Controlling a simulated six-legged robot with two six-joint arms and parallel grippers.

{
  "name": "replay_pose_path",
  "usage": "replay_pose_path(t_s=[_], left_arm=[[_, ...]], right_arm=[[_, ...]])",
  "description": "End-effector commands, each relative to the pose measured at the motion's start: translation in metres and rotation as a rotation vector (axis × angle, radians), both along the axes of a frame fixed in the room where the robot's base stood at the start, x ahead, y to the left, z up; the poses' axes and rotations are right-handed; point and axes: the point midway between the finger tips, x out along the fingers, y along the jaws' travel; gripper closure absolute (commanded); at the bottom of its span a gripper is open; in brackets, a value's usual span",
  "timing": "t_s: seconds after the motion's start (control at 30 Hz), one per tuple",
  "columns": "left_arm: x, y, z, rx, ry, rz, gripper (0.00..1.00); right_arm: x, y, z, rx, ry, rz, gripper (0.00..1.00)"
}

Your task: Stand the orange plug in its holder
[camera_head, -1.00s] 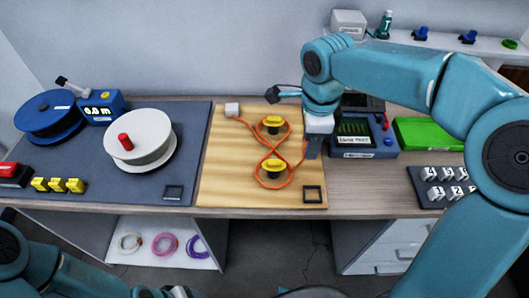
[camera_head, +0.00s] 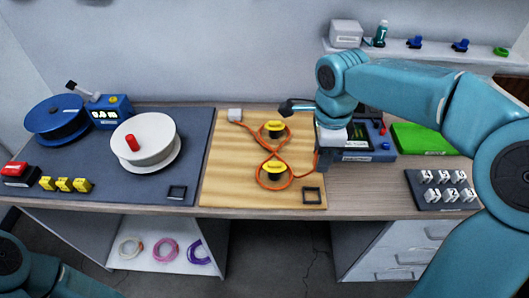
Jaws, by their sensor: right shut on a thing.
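An orange cable (camera_head: 284,144) runs from a white block (camera_head: 235,115) around two yellow-topped pegs (camera_head: 274,128) (camera_head: 274,168) on the wooden board. Its free end runs up to my right gripper (camera_head: 324,162), which is shut on the orange plug; the plug itself is mostly hidden by the fingers. The gripper is at the board's right edge, behind a small black square frame (camera_head: 313,196), which looks like the holder and appears empty. My left gripper is out of view; only part of my left arm shows at lower left.
A green box (camera_head: 424,138) and a numbered rack (camera_head: 440,204) are at right.

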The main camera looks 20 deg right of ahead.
Motion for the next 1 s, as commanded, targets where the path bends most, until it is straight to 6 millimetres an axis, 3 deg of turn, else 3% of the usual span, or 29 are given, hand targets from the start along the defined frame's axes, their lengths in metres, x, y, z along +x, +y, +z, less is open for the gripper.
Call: replay_pose_path(t_s=[1.0], left_arm=[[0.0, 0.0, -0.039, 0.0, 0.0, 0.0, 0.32]], right_arm=[[-0.003, 0.001, -0.048, 0.0, 0.0, -0.001, 0.94]])
